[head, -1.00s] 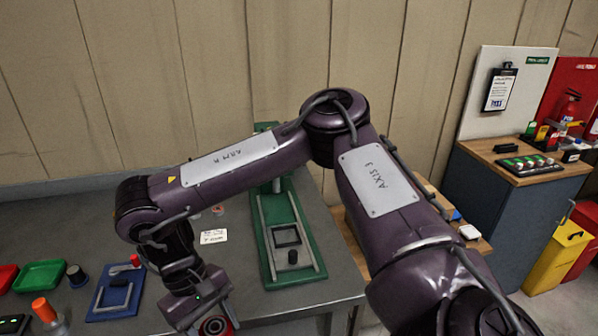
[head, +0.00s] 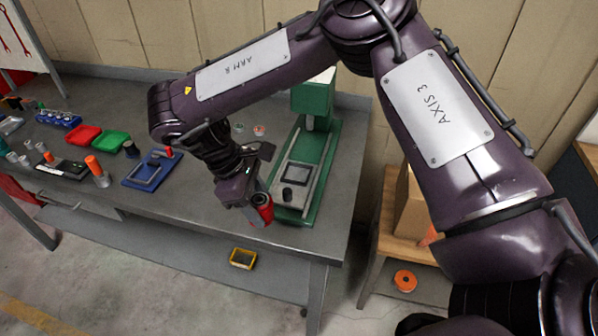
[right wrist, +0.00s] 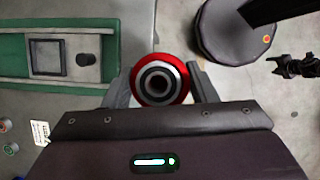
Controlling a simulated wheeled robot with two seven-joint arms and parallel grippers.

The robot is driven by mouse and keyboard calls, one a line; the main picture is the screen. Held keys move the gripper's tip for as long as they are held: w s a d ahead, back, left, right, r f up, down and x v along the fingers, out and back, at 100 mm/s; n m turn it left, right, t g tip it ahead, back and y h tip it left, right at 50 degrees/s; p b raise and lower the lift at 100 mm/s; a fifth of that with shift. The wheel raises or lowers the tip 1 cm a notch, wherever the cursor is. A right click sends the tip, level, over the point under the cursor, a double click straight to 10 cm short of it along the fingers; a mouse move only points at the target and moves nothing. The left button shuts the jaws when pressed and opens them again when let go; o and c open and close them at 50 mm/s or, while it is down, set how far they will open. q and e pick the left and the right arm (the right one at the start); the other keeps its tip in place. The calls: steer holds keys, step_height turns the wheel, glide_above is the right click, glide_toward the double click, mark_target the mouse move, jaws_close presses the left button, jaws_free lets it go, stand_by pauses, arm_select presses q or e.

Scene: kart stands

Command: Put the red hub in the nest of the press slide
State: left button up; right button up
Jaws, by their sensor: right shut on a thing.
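The red hub (right wrist: 167,70) is between the fingers of my right gripper (right wrist: 158,88), which is shut on it. In the head view the hub (head: 262,211) hangs below my right gripper (head: 256,200), at the near left corner of the green press (head: 313,98). The press slide's nest (head: 295,173) is a dark square frame between two rails, with a black knob (head: 288,194) at its near end. In the right wrist view the nest (right wrist: 46,57) is empty and lies to the left of the hub, apart from it. My left gripper is not in view.
A blue fixture (head: 150,172), red tray (head: 84,135), green tray (head: 112,141) and orange-capped bottle (head: 96,170) stand on the grey table (head: 200,200) to the left. A wooden stand with a cardboard box (head: 410,205) is to the right. A yellow bin (head: 243,258) is below.

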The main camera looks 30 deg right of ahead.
arm_select(q)
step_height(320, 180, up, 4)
steer(key=p, duration=0.4)
arm_select(e)
steer(key=w+d+r+n+t+y, duration=0.1)
steer(key=w+d+r+n+t, duration=0.3)
steer(key=w+d+n, duration=0.55)
steer(key=w+d+r+n+t+y, duration=0.25)
steer(key=w+d+r+n, duration=0.3)
steer(key=d+n, duration=0.7)
steer(key=a+f+b, duration=0.1)
steer(key=f, duration=0.4)
steer(key=f+n+b, duration=0.1)
steer(key=f+b, duration=0.1)
steer(key=f, duration=0.3)
steer(key=a+f+n+b, duration=0.1)
steer(key=f+b, duration=0.1)
steer(key=f, duration=0.3)
steer(key=shift+w+a+f+t+h, duration=0.1)
steer(key=shift+a+f+t+h, duration=0.2)
steer(key=shift+f+t+h, duration=0.05)
step_height(320, 180, down, 4)
steer(key=shift+r+p, duration=0.1)
steer(key=shift+p, duration=0.2)
steer(key=shift+f, duration=0.5)
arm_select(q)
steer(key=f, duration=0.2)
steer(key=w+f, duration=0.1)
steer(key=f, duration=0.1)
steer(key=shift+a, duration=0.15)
